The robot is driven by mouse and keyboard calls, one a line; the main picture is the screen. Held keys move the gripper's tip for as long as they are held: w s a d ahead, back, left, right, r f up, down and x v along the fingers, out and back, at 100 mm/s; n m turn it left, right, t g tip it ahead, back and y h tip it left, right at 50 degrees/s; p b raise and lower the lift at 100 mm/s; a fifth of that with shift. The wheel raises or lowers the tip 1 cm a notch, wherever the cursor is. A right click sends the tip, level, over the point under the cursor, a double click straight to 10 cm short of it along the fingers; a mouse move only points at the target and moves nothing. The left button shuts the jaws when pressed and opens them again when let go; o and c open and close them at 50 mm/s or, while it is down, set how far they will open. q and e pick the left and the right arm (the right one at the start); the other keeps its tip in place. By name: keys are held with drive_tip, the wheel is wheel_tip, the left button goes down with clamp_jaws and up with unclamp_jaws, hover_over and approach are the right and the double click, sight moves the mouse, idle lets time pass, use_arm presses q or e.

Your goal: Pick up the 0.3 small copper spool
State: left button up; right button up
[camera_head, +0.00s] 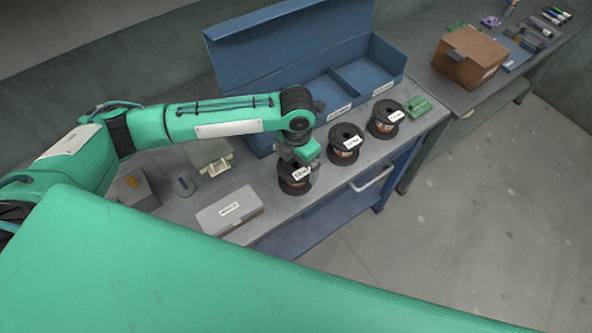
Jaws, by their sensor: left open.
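Three black-flanged spools with copper windings and white labels stand in a row on the grey bench. The nearest spool (295,185) is at the left of the row, the middle spool (345,145) is behind it to the right, and the far spool (386,119) is furthest right. The label print is too small to read surely. My left gripper (300,165) is open, right over the nearest spool, and hides part of its top. I cannot tell whether the fingers touch it. My right gripper is not in view.
A blue open-lidded box (285,45) with compartments stands behind the spools. A green part (419,107) lies right of the far spool. A grey labelled case (229,213) lies front left. A cardboard box (469,57) is on another bench.

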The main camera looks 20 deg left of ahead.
use_arm(q)
wheel_tip(320, 180, down, 4)
drive_tip(key=shift+r+p, duration=0.15)
drive_tip(key=shift+p, duration=0.6)
drive_tip(key=shift+a+f, duration=0.1)
drive_tip(key=shift+f, duration=0.35)
drive_tip(key=c, duration=1.1)
drive_tip(key=shift+c, duration=0.7)
